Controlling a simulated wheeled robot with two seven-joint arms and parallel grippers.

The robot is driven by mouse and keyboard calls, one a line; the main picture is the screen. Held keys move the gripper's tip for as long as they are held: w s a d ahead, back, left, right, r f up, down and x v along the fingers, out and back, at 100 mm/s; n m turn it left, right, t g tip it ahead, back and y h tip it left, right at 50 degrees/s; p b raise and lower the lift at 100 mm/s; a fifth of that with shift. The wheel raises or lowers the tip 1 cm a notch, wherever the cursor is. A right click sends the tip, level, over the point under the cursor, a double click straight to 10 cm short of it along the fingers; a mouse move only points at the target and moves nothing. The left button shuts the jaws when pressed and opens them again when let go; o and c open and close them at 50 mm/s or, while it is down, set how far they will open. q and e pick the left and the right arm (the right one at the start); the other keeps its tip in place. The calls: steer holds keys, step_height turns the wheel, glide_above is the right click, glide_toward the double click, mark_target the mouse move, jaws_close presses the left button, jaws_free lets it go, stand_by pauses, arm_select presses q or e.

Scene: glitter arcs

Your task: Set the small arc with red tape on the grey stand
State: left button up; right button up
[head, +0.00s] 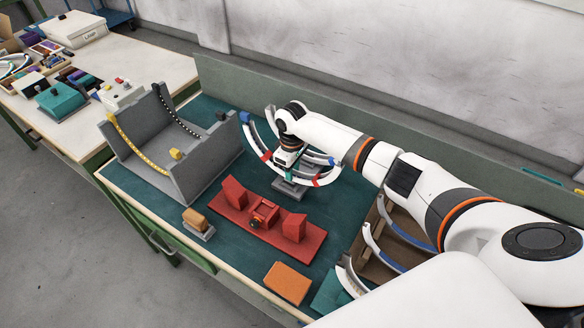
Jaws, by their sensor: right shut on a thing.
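My right gripper (287,162) reaches in from the right and points down over the grey stand (289,190). It is shut on a white curved arc with red tape (318,180), which passes beneath the fingers. Red tape also shows on the arc's left side, and blue shows near its ends. The arc is just above or touching the stand; I cannot tell which. The hand hides its middle, and a second white curve close behind it is partly hidden too. My left gripper is not in view.
A grey cradle (180,180) with yellow and black scale strips stands at the left. A red fixture (268,228) is in front of the stand. An orange block (287,283) lies near the front edge. More white arcs (383,250) rest in a brown rack under my arm.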

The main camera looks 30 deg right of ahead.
steer(key=shift+f, duration=0.7)
stand_by(0.9)
steer(key=o, duration=1.1)
steer(key=shift+r, duration=0.1)
step_height(320, 180, up, 7)
steer(key=p, duration=0.7)
steer(key=shift+r+p, duration=0.2)
steer(key=shift+p, duration=0.1)
